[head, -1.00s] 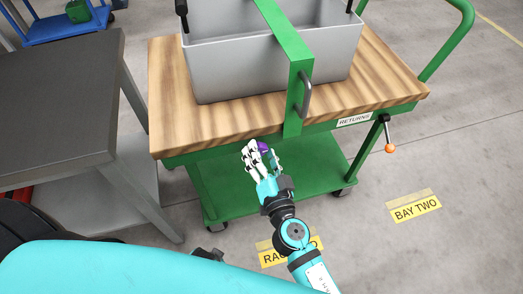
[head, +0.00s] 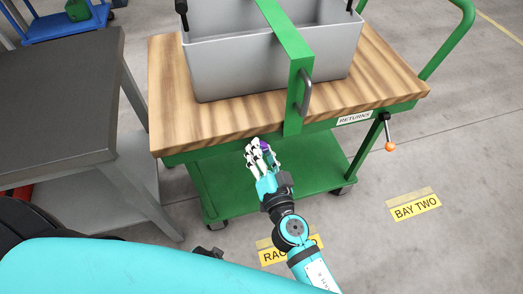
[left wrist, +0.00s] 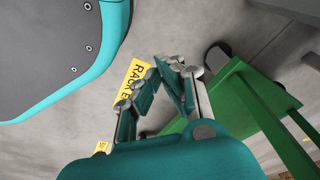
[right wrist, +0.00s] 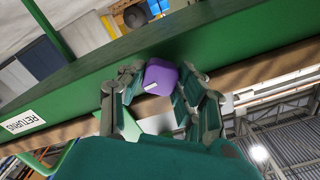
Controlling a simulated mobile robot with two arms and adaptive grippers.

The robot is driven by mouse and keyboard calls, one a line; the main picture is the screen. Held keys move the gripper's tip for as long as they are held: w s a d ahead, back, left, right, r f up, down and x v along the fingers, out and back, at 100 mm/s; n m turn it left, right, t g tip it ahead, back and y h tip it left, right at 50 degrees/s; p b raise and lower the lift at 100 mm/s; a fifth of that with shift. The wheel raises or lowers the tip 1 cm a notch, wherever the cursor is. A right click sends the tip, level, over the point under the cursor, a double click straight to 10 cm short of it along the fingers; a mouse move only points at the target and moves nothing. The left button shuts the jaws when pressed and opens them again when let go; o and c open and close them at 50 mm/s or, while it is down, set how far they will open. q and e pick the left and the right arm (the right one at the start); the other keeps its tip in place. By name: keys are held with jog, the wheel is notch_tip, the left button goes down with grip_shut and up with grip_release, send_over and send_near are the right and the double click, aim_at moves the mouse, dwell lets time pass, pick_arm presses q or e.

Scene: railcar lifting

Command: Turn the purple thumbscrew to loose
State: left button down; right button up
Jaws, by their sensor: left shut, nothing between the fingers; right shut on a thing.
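The purple thumbscrew (head: 265,146) is under the front edge of the cart's wooden top, just below the green strap. In the right wrist view the thumbscrew (right wrist: 161,78) is a rounded purple block against the green rail, with a small pale mark at its lower left. My right gripper (head: 259,151) is shut on it from the front and below; its fingers (right wrist: 160,92) stand on either side of the thumbscrew. My left gripper (left wrist: 167,68) is shut and empty over the floor, with its fingertips together; I cannot make it out in the head view.
The green strap (head: 295,95) with a grey handle (head: 305,92) crosses a grey bin (head: 235,75) on the wooden cart top (head: 375,85). A lever with an orange knob (head: 390,146) hangs at the right. A dark-topped table (head: 60,95) stands at the left. Floor at right is clear.

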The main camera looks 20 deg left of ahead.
pick_arm(q)
jog(key=shift+w, duration=0.1)
notch_tip(320, 180, up, 4)
jog(key=w+b, duration=0.1)
jog(key=w, duration=0.2)
jog(key=s+f, duration=0.1)
jog(key=s+f+p, duration=0.1)
jog(key=s+f, duration=0.1)
jog(key=shift+d+f, duration=0.1)
jog(key=shift+f, duration=0.15)
pick_arm(e)
jog(key=n, duration=3.3)
jog(key=shift+f+n, duration=0.1)
jog(key=shift+n, duration=0.2)
pick_arm(q)
jog(key=shift+f, duration=0.1)
